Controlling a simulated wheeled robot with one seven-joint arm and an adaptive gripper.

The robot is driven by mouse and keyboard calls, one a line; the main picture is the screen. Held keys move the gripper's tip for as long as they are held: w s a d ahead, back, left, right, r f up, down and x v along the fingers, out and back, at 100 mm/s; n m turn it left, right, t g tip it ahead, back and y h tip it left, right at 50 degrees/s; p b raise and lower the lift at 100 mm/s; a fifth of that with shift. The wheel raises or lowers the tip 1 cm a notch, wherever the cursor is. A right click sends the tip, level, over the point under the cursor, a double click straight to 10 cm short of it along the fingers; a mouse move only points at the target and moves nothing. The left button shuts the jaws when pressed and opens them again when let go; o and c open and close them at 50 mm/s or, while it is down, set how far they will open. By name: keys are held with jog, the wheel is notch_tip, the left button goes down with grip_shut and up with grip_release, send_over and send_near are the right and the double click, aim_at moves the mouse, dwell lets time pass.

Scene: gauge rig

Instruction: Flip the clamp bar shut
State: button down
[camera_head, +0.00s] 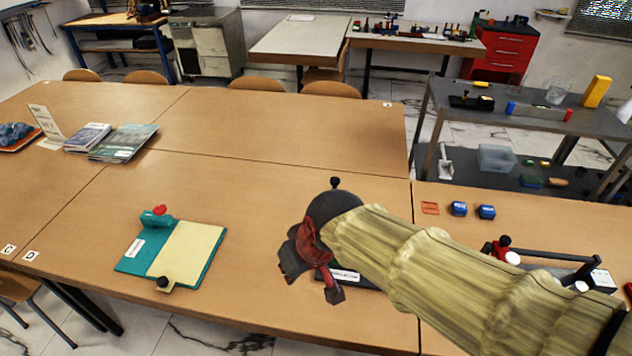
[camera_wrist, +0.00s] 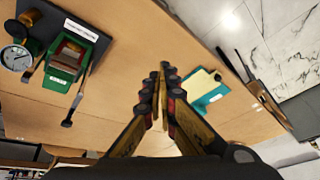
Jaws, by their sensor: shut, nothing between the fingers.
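My gripper (camera_head: 312,272) is above the middle of the table in the head view, in front of a dark base plate (camera_head: 362,279) with a white label. Its fingers (camera_wrist: 166,85) are together and empty in the wrist view. The gauge rig (camera_wrist: 66,60) shows at the upper left of the wrist view, apart from the fingers. It has a green block with a reddish inside, a round white dial (camera_wrist: 17,57) and a dark bar (camera_wrist: 75,104) ending in a black knob. I cannot tell for sure whether that is the clamp bar. My arm hides most of the rig in the head view.
A teal board (camera_head: 132,256) with a cream plate, a red knob and a black knob lies left of my gripper. Blue blocks (camera_head: 459,208) and a red-knobbed device (camera_head: 502,246) stand to the right. Table space between board and gripper is clear.

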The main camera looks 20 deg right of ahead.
jog(key=w+a+f+n+t, duration=0.1)
jog(key=w+a+f, duration=0.2)
jog(key=w, duration=0.3)
jog(key=w+a+f+t+y+p, duration=0.1)
jog(key=w+a+f, duration=0.25)
jog(key=w, duration=0.25)
jog(key=w+a+f+n+t, duration=0.1)
jog(key=w+a+f, duration=0.25)
jog(key=w, duration=0.25)
jog(key=w+d+f+t+h+p, duration=0.1)
jog(key=w+d+f+t+h, duration=0.25)
jog(key=w, duration=0.55)
jog(key=s+d+r+n+h, duration=0.1)
jog(key=d+r+n+h, duration=0.1)
jog(key=d+h, duration=0.4)
jog(key=s+d+r+n+h, duration=0.1)
jog(key=d+r+h, duration=0.1)
jog(key=d+h, duration=0.4)
jog(key=d, duration=0.3)
jog(key=shift+r+n+h, duration=0.25)
jog(key=shift+n+h, duration=0.1)
jog(key=shift+n, duration=0.05)
jog(key=shift+s, duration=0.1)
